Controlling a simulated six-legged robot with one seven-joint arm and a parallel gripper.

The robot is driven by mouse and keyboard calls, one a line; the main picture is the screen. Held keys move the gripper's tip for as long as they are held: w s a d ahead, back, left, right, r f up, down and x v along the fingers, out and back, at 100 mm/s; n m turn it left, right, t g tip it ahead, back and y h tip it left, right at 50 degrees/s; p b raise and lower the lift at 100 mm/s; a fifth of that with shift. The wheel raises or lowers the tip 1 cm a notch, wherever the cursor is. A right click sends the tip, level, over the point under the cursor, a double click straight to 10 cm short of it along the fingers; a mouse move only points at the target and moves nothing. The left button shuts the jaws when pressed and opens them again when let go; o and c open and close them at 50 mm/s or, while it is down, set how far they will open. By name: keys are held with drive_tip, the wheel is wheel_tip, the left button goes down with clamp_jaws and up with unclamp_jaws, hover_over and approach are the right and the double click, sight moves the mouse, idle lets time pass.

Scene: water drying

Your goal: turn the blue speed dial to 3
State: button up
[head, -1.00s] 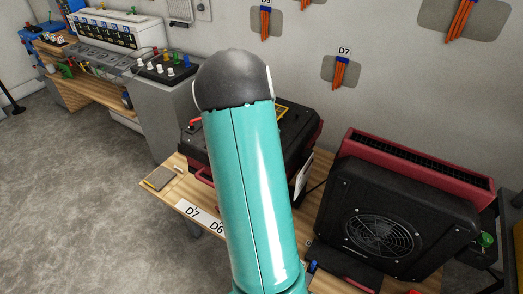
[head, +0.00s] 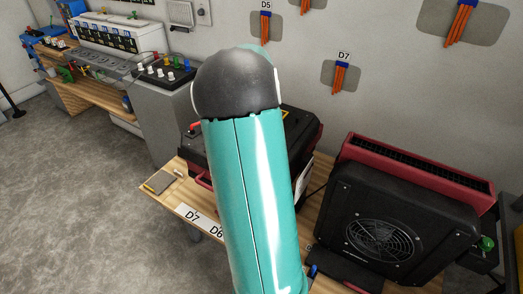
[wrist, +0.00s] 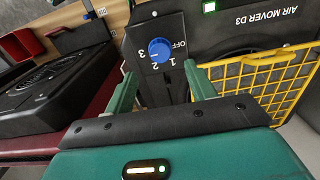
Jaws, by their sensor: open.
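The blue speed dial (wrist: 160,50) is in the upper middle of the wrist view, on a black panel (wrist: 172,24) marked OFF, 1, 2 and 3. I cannot tell which mark it points to. My gripper (wrist: 160,76) has two green fingers, spread open, one on each side below the dial in the picture. Nothing is held between them, and the dial looks apart from both fingers. In the head view my arm hides the gripper and the dial.
A yellow grille (wrist: 262,80) on a black unit labelled AIR MOVER D3 is close to the right finger. A black and red unit (wrist: 55,85) is at left. In the head view, a black fan unit (head: 395,215) stands on the right of the wooden bench (head: 180,203).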

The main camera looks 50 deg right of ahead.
wheel_tip(320, 180, up, 7)
drive_tip(key=shift+f, duration=0.1)
idle(0.4)
